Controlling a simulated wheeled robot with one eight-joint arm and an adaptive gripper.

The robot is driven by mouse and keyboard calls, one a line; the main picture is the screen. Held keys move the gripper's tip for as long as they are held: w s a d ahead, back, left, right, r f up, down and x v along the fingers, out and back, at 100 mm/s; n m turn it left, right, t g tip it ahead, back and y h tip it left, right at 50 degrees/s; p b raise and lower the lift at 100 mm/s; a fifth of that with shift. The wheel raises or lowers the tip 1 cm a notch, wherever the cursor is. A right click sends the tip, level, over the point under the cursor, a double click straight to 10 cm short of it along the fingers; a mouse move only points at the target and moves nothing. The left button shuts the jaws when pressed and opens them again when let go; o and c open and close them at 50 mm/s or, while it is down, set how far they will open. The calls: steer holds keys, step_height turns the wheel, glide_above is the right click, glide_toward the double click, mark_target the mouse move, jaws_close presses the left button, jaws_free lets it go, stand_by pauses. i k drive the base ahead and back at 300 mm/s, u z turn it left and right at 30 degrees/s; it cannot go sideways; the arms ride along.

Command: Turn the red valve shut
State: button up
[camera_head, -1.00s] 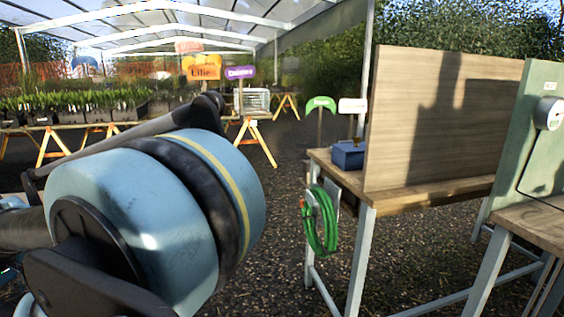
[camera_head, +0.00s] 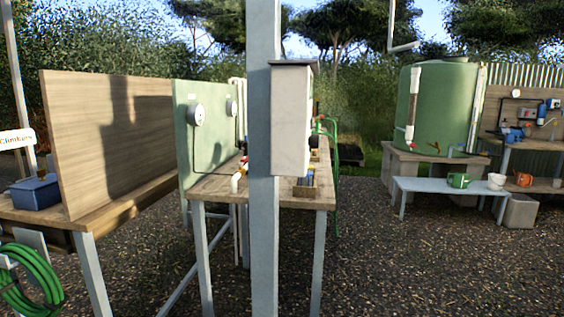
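I cannot make out the red valve for certain. Small red spots show on the pipework (camera_head: 240,173) over the middle bench, at the foot of the white pipe (camera_head: 412,108) on the green tank (camera_head: 436,100), and on the board at the far right. All are too small to tell their shape. My gripper is not in view, and no part of my arm shows now.
A grey post (camera_head: 263,230) with a grey box (camera_head: 290,120) stands close in front and hides part of the middle bench (camera_head: 213,188). A wooden bench with a tall panel (camera_head: 112,140) and a green hose (camera_head: 32,278) are at left. Open gravel (camera_head: 400,270) lies right of the post.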

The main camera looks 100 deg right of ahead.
mark_target(245, 160)
steer(key=z, duration=3.75)
steer(key=i, duration=1)
